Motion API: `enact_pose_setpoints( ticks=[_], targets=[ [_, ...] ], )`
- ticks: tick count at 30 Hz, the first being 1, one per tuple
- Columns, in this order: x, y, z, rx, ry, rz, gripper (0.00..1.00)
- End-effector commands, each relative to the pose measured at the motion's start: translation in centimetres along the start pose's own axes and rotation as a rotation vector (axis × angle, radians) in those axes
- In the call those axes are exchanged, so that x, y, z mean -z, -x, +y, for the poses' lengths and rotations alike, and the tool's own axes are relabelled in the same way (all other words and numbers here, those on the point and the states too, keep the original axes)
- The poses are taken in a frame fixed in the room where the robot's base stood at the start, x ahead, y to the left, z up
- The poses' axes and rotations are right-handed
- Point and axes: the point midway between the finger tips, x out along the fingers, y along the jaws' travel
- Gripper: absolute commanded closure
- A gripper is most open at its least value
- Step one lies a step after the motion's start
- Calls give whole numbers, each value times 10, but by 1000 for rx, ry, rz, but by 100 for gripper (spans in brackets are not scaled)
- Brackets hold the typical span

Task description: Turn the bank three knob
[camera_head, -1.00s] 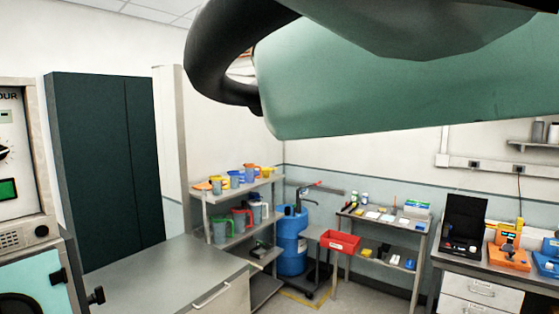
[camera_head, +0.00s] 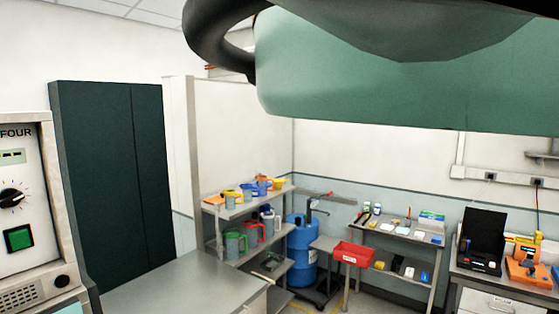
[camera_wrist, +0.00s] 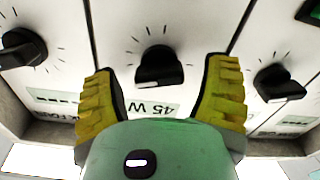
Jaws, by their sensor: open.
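Three black knobs on pale panels show in the wrist view. The bank name at the middle knob is not readable. In the head view, the panel marked "FOUR" (camera_head: 40,165) stands at the left edge with its own knob (camera_head: 12,197). My gripper is not in that view.
Side knobs flank the middle one in the wrist view: left (camera_wrist: 22,48) and right (camera_wrist: 278,82). The head view shows a green button (camera_head: 19,238), a dark cabinet (camera_head: 115,180), a bare grey worktop (camera_head: 185,285), shelves of jugs (camera_head: 240,210) and a red bin (camera_head: 354,254).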

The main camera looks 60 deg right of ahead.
Motion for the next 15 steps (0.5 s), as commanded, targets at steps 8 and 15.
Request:
enact_pose_setpoints(
  ticks=[8, 15],
  targets=[
    [0, 0, 0, 0, 0, -1, 34],
    [0, 0, 0, 0, 0, -1, 59]
  ],
)
